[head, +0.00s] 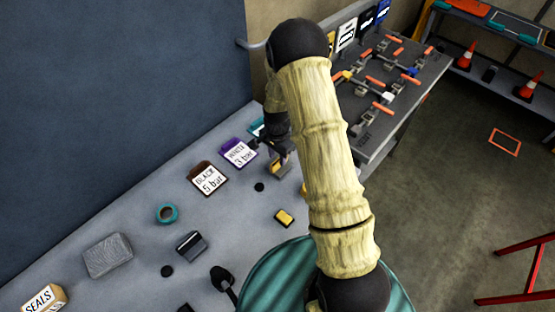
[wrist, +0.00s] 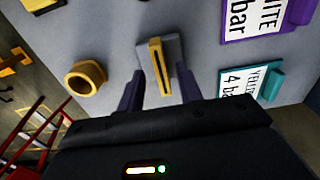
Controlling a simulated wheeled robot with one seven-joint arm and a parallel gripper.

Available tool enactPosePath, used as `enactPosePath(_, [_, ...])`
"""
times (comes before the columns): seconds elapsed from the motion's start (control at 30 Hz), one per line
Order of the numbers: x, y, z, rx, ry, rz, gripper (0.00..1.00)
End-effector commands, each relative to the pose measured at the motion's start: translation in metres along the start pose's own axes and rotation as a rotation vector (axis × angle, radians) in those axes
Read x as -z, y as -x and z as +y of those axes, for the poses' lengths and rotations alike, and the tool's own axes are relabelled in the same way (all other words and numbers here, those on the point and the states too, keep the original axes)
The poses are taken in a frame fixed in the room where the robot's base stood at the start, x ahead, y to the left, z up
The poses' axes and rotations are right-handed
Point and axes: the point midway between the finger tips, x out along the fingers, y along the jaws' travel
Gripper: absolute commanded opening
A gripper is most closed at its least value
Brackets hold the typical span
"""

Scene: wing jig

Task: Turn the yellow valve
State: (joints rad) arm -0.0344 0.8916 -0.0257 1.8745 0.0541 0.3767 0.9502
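The yellow valve (wrist: 157,62) shows in the wrist view as an upright yellow bar handle with a dark slot, on a small grey base. My gripper (wrist: 160,78) is open, with one dark finger on each side of the handle. A gap shows between each finger and the handle, and I see no clear contact. In the head view my gripper (head: 277,148) is over the bench beside the labels, partly hidden by my arm. A card for yellow reading 4 bar, in a teal holder (wrist: 269,85), is right of the valve in the wrist view.
A yellow ring (wrist: 86,78) lies left of the valve. Cards reading white 3 bar (head: 239,153) and black 5 bar (head: 208,179) stand nearby. A teal ring (head: 167,214) and a grey block (head: 108,255) are on the bench. A rack of orange-handled clamps (head: 385,90) stands beyond my arm.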

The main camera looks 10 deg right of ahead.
Motion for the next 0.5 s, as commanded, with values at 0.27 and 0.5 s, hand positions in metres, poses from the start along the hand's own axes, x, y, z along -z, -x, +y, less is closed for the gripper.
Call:
enactPosePath(0.27, [0.0,-0.031,0.0,0.0,0.001,-0.001,0.35])
enactPosePath(0.5, [0.0,-0.038,0.0,0.001,0.001,0.0,0.35])
